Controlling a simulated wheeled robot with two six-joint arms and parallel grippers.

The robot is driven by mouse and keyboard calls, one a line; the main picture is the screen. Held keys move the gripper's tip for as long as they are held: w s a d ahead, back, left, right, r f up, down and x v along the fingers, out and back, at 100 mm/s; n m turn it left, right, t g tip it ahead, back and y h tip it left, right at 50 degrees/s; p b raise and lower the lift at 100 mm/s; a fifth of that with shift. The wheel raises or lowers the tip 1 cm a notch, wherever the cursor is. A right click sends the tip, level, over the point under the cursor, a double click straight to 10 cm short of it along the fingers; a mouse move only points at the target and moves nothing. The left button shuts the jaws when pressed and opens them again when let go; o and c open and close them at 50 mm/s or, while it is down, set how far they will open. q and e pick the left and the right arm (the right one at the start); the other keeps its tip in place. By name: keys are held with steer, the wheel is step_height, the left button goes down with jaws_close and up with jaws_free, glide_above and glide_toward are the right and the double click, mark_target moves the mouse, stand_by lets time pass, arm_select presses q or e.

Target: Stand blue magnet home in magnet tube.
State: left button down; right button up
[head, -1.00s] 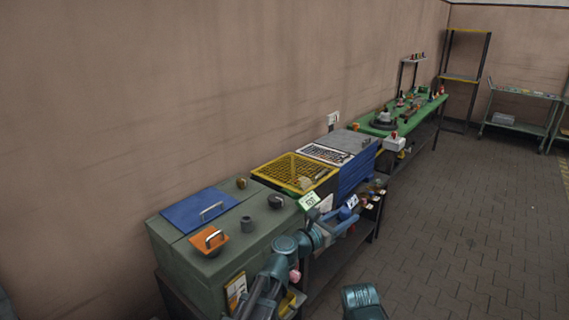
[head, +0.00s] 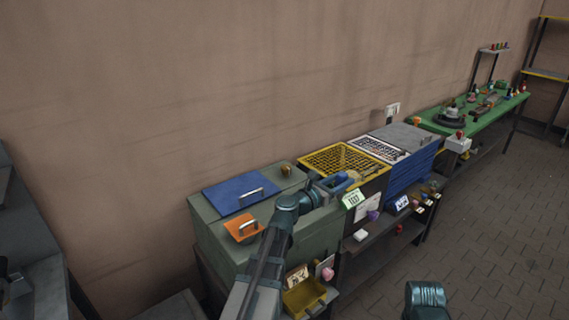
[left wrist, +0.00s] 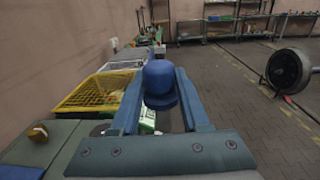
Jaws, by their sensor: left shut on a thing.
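My left gripper (head: 338,183) is shut on the blue magnet (left wrist: 160,80), a rounded blue piece with a wider collar, held between the two fingers in the left wrist view. In the head view the gripper and magnet are above the near edge of the yellow mesh crate, beside the right end of the green cabinet. I cannot pick out the magnet tube for certain; a dark round thing (left wrist: 100,130) on the cabinet is partly hidden by the left finger.
The green cabinet (head: 312,240) carries a blue lid (head: 232,197) and an orange plate (head: 243,228), both with handles. The yellow crate (head: 322,157) and blue stacked trays (head: 408,175) stand to its right. A yellow bin (head: 305,298) is in front.

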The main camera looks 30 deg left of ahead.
arm_select(q)
steer(key=s+a+n+y, duration=0.1)
steer(key=a+y, duration=0.1)
steer(key=a, duration=0.7)
steer(key=s+a+r+n+y+p, duration=0.1)
steer(key=s+a+y, duration=0.1)
steer(key=a, duration=0.7)
steer(key=shift+s+a+r+n+t, duration=0.2)
steer(key=shift+n+t, duration=0.1)
steer(key=shift+t, duration=0.1)
step_height(320, 180, down, 6)
steer(key=b, duration=0.5)
steer(key=shift+r+b, duration=0.1)
steer(key=shift+b, duration=0.3)
steer(key=shift+f+b, duration=2.35)
steer(key=shift+r+p, duration=0.25)
steer(key=shift+p, duration=0.05)
steer(key=shift+r+p, duration=1.8)
steer(key=shift+r, duration=0.05)
